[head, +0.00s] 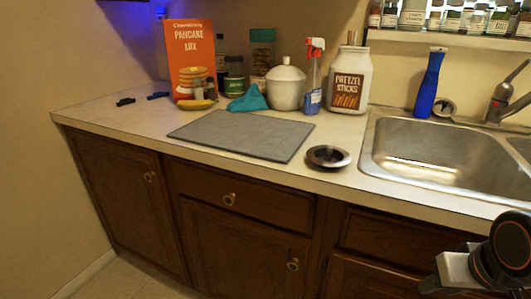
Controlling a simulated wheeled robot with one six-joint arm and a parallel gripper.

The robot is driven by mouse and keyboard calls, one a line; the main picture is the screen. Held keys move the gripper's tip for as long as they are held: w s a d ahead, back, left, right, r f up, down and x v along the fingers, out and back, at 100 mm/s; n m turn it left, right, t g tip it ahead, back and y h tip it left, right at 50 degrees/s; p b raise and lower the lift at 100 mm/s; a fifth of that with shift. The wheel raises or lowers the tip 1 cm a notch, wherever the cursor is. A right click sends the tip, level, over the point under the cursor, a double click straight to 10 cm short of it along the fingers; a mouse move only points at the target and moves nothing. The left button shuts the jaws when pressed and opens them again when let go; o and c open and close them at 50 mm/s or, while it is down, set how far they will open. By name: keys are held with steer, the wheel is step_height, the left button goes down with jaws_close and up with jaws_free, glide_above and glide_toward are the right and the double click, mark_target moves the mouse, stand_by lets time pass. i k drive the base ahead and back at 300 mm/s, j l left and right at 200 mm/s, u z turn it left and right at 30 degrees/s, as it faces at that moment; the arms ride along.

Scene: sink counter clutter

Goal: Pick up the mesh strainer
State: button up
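A small round dark dish-like piece with a shiny rim (327,156) lies on the counter near its front edge, just left of the sink. It looks like the mesh strainer, but the mesh is too small to make out. Nothing touches it. Part of my arm shows at the bottom right corner, below the sink and well apart from this piece. My gripper's fingers are not in view.
A grey mat (245,134) lies left of the round piece. The steel sink (440,150) is to its right. Behind stand a pretzel jar (348,84), spray bottle (313,80), white lidded pot (286,88) and pancake box (190,52). A blue bottle (430,83) stands behind the sink.

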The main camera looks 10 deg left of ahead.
mark_target(324, 157)
steer(key=i+j+u, duration=0.1)
steer(key=j+u, duration=0.15)
steer(key=i+j+u, duration=0.1)
steer(key=j+u, duration=0.2)
steer(key=i+j+u, duration=0.25)
steer(key=u, duration=0.55)
steer(key=k+l+u, duration=0.25)
steer(key=k+l+z, duration=0.3)
steer(key=k+l, duration=0.15)
steer(key=k+l+z, duration=0.3)
steer(key=k+l, duration=0.15)
steer(key=l, duration=0.1)
